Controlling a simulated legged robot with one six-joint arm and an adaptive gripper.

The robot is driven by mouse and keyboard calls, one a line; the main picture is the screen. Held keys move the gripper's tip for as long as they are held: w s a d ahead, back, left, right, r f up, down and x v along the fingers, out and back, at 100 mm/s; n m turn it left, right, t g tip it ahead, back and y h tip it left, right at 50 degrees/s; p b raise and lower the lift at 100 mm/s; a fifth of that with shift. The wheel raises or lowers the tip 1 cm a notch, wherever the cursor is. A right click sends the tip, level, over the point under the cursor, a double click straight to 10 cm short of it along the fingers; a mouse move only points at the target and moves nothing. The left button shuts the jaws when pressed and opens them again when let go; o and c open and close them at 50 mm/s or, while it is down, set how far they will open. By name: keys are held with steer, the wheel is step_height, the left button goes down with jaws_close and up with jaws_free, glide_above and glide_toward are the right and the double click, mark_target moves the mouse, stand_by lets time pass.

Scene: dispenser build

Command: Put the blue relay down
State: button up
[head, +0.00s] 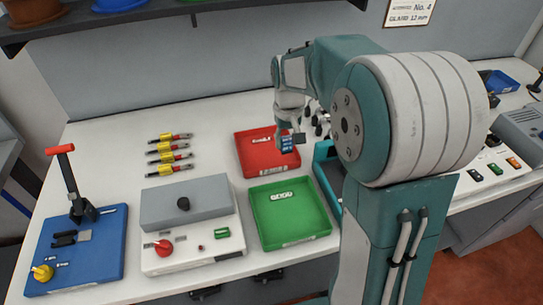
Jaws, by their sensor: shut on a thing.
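My gripper (291,128) is shut on the blue relay (287,145) and holds it above the right part of the red tray (251,165). The relay is a small blue block with a dark top, seen below the fingers. I cannot tell how high it hangs above the tray. The green tray (268,228) lies in front of the red one and looks empty apart from a white label. My arm hides part of the bench to the right.
Several yellow-and-red tools (172,136) lie in a column on the left. A grey-and-white box (187,210) with a red knob stands left of the green tray. A blue lever fixture (75,255) is at the front left. A teal tray (325,165) sits partly hidden beside my arm.

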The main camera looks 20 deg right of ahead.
steer(key=a+f, duration=0.1)
steer(key=w+a+f, duration=0.2)
steer(key=f, duration=0.1)
steer(key=shift+w+a+f, duration=0.1)
steer(key=shift+a, duration=0.05)
steer(key=shift+w+d+f, duration=0.25)
steer(key=shift+d+f, duration=0.15)
step_height(320, 180, down, 3)
steer(key=shift+w+a+f, duration=0.1)
steer(key=shift+w+f, duration=0.05)
steer(key=shift+f, duration=0.05)
steer(key=shift+a+f, duration=0.15)
steer(key=shift+a, duration=0.4)
steer(key=o, duration=0.9)
steer(key=shift+d, duration=0.2)
steer(key=shift+o, duration=0.4)
steer(key=shift+d, duration=0.25)
